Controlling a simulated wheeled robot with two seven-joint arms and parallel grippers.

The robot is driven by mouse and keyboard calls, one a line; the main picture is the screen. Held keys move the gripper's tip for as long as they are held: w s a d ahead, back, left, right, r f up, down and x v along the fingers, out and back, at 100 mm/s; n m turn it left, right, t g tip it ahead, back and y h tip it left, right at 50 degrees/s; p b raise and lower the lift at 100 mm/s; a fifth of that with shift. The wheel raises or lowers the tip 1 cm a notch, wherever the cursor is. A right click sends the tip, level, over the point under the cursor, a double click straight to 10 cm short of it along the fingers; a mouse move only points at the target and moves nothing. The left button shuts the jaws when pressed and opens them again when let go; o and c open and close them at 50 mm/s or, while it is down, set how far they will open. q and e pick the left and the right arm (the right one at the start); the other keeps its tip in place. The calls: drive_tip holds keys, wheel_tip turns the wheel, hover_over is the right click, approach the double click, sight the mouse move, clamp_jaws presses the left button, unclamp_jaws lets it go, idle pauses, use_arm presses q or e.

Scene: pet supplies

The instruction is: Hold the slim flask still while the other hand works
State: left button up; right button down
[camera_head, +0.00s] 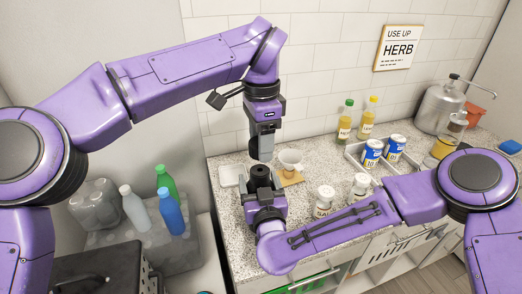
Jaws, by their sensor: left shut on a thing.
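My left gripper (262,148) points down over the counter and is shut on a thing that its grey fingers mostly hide. A dark, narrow cylinder (259,175) shows just below it; it may be part of the slim flask, but I cannot tell for certain. My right gripper (263,192) comes in from the right, low, directly below the left one, with its dark fingers around or beside that cylinder. Whether it is open or shut is unclear.
A white cup (290,161) stands on a wooden board (291,180) beside the grippers. Two white jars (324,199) (361,184) stand near my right forearm. Several bottles (171,213) stand left, lower down.

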drive_tip(key=shift+c, duration=1.6)
unclamp_jaws()
drive_tip(key=shift+s+f, duration=0.1)
drive_tip(key=shift+f, duration=0.2)
drive_tip(key=o, duration=0.3)
drive_tip(key=shift+r, duration=0.1)
